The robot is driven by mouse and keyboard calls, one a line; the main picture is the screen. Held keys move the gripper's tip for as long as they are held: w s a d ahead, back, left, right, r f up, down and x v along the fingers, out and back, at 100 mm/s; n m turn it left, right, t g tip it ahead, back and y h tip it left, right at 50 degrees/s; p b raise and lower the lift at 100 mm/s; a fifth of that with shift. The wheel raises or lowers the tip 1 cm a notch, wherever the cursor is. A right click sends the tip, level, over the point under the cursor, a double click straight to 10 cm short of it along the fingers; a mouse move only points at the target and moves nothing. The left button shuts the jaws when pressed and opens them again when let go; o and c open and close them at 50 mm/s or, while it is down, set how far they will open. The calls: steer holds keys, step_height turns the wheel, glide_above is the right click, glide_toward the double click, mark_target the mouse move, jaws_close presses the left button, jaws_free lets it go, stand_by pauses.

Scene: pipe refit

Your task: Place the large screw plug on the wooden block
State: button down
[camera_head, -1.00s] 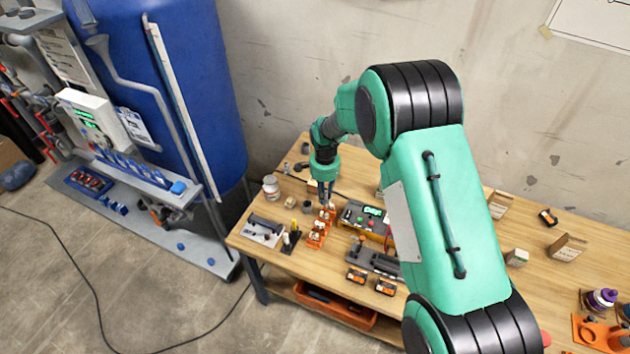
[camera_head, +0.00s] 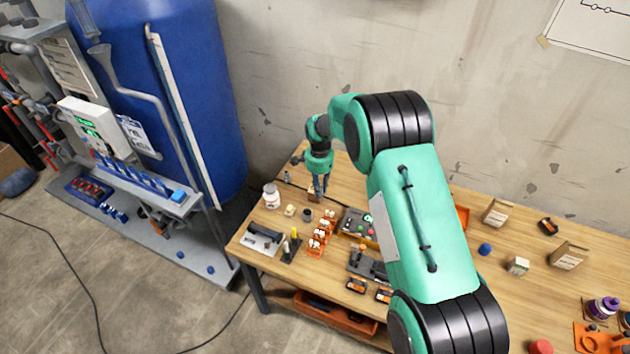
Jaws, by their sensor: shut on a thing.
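My gripper (camera_head: 320,191) points down over the back left part of the workbench. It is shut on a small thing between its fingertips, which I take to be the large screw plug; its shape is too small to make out. The wooden block (camera_head: 312,196) looks like a small tan piece right at the fingertips, partly hidden by them. I cannot tell whether the held thing touches the block. An orange rack (camera_head: 316,244) with several pale plugs stands in front of the gripper.
A white jar (camera_head: 271,196), a small cream piece (camera_head: 290,210) and a dark cup (camera_head: 308,214) stand left of and in front of the gripper. A device with coloured buttons (camera_head: 352,224) is to the right.

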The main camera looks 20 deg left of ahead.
steer(key=shift+w+a+f, duration=0.15)
steer(key=shift+w+a, duration=0.65)
steer(key=shift+w, duration=0.3)
steer(key=shift+w+a+f, duration=0.1)
steer(key=shift+w+a, duration=0.7)
steer(key=shift+w, duration=0.3)
steer(key=shift+w+a+f, duration=0.15)
steer(key=shift+w+a, duration=0.65)
steer(key=shift+w, duration=0.3)
steer(key=shift+f, duration=0.1)
steer(key=shift+f, duration=1.65)
steer(key=shift+f, duration=0.15)
steer(key=c, duration=1.6)
jaws_free()
step_height(320, 180, up, 12)
steer(key=shift+r, duration=0.2)
